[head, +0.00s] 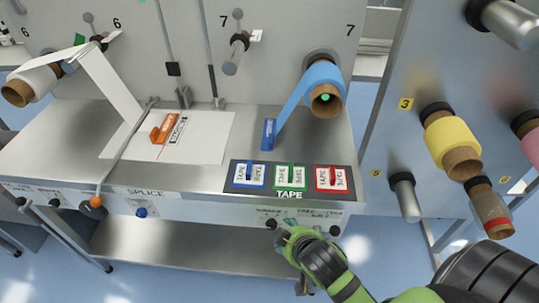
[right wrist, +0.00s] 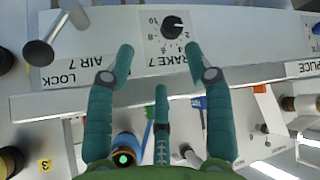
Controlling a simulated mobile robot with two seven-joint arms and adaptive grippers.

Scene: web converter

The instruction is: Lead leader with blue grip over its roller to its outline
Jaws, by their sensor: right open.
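The leader with the blue grip (head: 268,133) is a blue web running down from the blue roll (head: 325,75) at the back right of the table. Its blue grip bar stands at or just above the metal tabletop; contact is unclear. A grey roller (head: 237,53) sticks out of the back panel, left of the blue roll. My left gripper is out of view.
A white sheet (head: 205,145) with an orange grip (head: 167,128) lies on the table. A tape tray (head: 290,192) holds blue, green and red pieces near the front edge. A bar (head: 128,150) crosses the table's left. Yellow roll (head: 452,140) and posts stand right.

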